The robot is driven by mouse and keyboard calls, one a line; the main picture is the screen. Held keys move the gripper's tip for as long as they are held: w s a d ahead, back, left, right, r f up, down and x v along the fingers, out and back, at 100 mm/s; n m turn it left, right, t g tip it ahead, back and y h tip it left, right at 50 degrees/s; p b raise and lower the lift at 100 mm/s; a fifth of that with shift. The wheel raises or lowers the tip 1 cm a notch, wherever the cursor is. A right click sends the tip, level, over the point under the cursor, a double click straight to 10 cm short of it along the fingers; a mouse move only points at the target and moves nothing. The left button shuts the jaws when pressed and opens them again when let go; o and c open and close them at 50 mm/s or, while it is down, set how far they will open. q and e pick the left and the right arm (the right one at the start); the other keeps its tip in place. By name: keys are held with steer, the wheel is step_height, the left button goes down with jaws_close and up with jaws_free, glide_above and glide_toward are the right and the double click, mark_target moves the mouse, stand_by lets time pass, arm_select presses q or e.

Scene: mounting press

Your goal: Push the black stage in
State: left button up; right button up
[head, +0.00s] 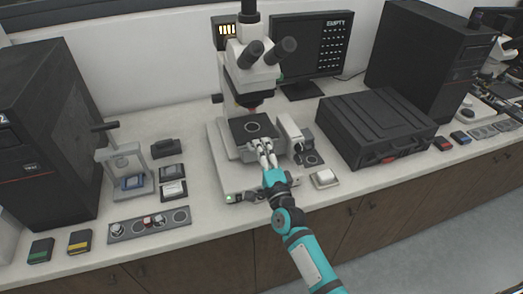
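The black stage (238,128) is a flat dark plate with a pale ring on it, under the objective of the white microscope (252,70). My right gripper (261,144) reaches in from the lower right, with its fingertips at the front edge of the stage. I cannot tell whether they touch it. The two fingers lie close together, and they are too small to tell open from shut. They hide part of the stage's front edge. My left gripper is not in view.
A black case (375,130) lies further right. The monitor (308,45) reads EMPTY.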

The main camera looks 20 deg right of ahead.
steer(key=s+f, duration=0.2)
steer(key=s, duration=0.9)
steer(key=shift+s+d, duration=0.2)
steer(key=shift+s, duration=0.15)
